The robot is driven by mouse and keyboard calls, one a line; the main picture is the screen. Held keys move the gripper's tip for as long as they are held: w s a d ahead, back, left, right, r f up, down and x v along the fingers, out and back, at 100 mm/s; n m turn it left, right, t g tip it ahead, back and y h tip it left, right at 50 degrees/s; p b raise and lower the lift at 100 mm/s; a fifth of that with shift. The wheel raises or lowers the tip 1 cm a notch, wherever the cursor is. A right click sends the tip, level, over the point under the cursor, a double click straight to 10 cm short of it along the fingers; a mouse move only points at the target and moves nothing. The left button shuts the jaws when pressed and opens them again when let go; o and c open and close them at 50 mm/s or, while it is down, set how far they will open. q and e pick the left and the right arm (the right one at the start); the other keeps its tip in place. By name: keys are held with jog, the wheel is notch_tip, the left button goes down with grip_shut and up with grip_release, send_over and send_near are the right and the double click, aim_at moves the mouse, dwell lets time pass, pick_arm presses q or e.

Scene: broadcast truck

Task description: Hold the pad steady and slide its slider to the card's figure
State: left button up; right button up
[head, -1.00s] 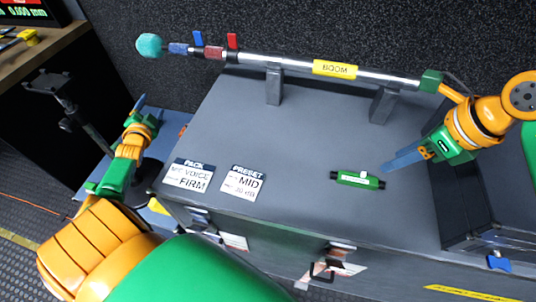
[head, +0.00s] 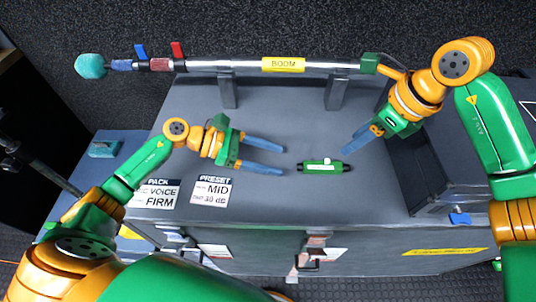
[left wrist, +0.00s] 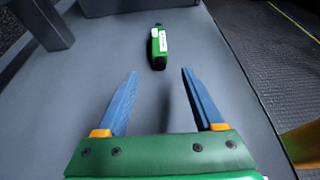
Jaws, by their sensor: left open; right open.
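The pad (head: 311,168), a small green bar with black ends, lies on the grey case top. Its small white slider (head: 327,160) sits on its far edge, near the middle. The pad also shows in the left wrist view (left wrist: 158,62), ahead of the fingertips. The PRESET card (head: 212,191) reads MID and what looks like 20 dB. My left gripper (head: 284,161) is open and empty, its blue fingers pointing at the pad's left end, a short gap away. My right gripper (head: 345,151) is open and empty, just up and right of the pad's right end, apart from it.
A PACK card (head: 158,193) reading VOICE and FIRM lies left of the PRESET card. A boom pole (head: 225,65) rests on two grey posts behind. A dark open box (head: 435,180) stands at the right. The case top in front of the pad is clear.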

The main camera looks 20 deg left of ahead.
aim_at(296, 165)
pick_arm(q)
jog(key=x, duration=0.6)
jog(key=shift+w+d+f, duration=0.1)
jog(key=shift+d+f, duration=0.1)
jog(key=shift+d, duration=0.05)
jog(key=shift+c, duration=0.2)
